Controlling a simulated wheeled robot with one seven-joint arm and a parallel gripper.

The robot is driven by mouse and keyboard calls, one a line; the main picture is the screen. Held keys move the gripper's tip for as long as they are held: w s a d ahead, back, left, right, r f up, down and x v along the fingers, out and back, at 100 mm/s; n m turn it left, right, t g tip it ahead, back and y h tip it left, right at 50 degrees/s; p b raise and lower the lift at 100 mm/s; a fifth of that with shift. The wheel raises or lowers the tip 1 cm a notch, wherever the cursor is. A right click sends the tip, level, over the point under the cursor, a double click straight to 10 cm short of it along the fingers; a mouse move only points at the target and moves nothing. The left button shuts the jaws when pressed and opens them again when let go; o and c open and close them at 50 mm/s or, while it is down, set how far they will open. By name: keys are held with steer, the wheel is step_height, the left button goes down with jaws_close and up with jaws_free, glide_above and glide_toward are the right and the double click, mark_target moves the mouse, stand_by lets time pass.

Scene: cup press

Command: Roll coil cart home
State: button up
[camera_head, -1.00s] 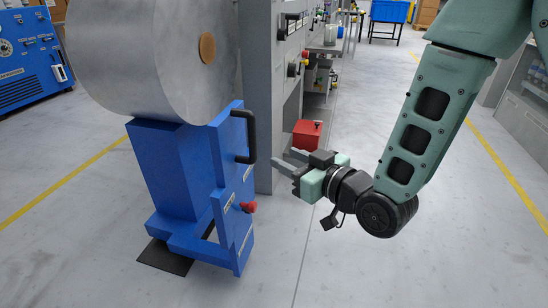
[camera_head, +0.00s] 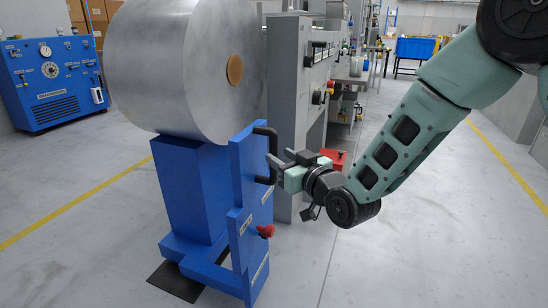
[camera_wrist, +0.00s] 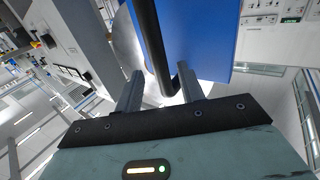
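The blue coil cart (camera_head: 195,190) stands upright on the floor in the head view, bearing a large grey metal coil (camera_head: 165,75) with a brown core. A black handle (camera_head: 266,150) is fixed to the cart's upright panel, and a red knob (camera_head: 266,231) sits lower on it. My gripper (camera_head: 280,163) is at the handle's lower part. In the wrist view, the two fingers (camera_wrist: 160,92) are apart, with the black handle (camera_wrist: 152,45) running between them. I see gaps beside the handle, so the fingers are not closed on it.
A grey machine cabinet (camera_head: 288,95) stands right behind the cart. A red box (camera_head: 334,158) is on the floor behind my gripper. A blue machine (camera_head: 50,80) stands at the far left. A dark plate (camera_head: 175,281) lies under the cart.

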mark_target(276, 154)
steer(key=shift+b+x, duration=0.35)
steer(key=shift+x, duration=1.65)
